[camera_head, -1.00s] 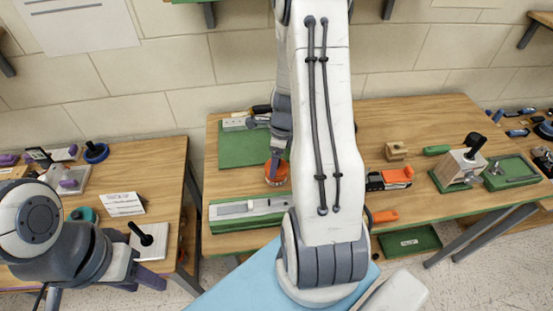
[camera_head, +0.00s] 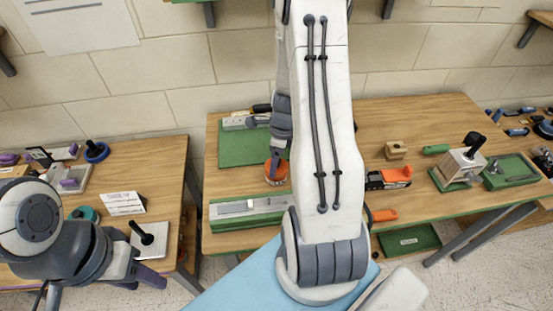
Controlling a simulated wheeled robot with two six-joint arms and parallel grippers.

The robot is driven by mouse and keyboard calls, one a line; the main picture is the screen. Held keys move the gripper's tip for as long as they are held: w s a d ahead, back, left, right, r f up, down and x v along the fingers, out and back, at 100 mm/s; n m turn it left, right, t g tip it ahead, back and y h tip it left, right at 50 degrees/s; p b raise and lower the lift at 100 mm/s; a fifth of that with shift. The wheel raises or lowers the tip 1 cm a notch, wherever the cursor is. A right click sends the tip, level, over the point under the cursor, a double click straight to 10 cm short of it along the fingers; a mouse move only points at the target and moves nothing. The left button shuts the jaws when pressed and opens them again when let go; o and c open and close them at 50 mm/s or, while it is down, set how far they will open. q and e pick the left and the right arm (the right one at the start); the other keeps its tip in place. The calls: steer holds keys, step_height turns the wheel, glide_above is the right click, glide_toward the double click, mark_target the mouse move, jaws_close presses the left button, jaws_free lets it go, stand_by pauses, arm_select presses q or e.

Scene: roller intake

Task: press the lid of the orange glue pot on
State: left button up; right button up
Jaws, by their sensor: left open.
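The orange glue pot (camera_head: 278,178) stands on the middle workbench (camera_head: 330,182), just behind the green-edged fixture. My right arm reaches over the bench, and its gripper (camera_head: 275,163) points down at the top of the pot. The gripper covers the pot's top, so I cannot tell how the lid sits or whether the fingers touch it. The right gripper's opening does not show clearly. My left gripper (camera_head: 142,276) has purple fingers, is open and appears empty, low by the left bench's front edge, well away from the pot.
The green fixture with a metal bar (camera_head: 250,207) lies in front of the pot, and a green mat (camera_head: 235,150) behind it. An orange-black tool (camera_head: 390,178) and a wooden block (camera_head: 396,150) stand to the right. A gap separates the left bench (camera_head: 165,165) from the middle one.

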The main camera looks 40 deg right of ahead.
steer(key=shift+f, duration=0.65)
stand_by(0.8)
steer(key=o, duration=1)
steer(key=shift+o, duration=0.2)
steer(key=shift+r, duration=0.15)
